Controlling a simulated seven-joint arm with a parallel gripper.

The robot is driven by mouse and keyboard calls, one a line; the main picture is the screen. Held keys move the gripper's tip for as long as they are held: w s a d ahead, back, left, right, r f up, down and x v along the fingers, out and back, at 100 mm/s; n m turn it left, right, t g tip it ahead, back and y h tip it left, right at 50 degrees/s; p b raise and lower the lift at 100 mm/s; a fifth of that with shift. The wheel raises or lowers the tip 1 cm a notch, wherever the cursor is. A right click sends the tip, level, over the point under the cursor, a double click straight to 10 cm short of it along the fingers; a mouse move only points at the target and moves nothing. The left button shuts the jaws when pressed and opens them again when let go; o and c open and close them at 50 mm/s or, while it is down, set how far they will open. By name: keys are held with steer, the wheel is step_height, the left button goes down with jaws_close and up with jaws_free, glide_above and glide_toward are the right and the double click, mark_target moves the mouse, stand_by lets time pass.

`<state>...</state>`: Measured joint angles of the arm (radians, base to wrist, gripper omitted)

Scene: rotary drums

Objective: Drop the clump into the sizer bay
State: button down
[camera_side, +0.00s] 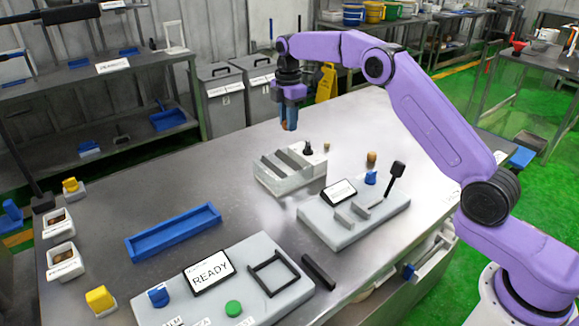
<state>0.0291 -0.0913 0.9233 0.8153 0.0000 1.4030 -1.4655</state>
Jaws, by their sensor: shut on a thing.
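My gripper (289,124) is at the upper middle, pointing down and raised above the far part of the steel table. Its blue fingers are shut on the clump, of which only a small brownish part shows between them. Below it and apart from it stands a light grey block (288,181) with slanted darker grey bars on top. A grey station (352,230) with a small white sign, metal plates and a black lever is to its right. No readable label shows which part is the sizer bay.
A blue tray (173,232) lies on the left of the table (120,205). In front is a grey panel with a READY screen (209,272), a green button (233,308) and a black square frame (273,272). A black bar (318,271) lies beside it.

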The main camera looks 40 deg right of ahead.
steer(key=shift+f, duration=2.35)
steer(key=c, duration=0.8)
jaws_free()
steer(key=shift+r, duration=0.1)
step_height(320, 180, up, 11)
steer(key=shift+r, duration=0.4)
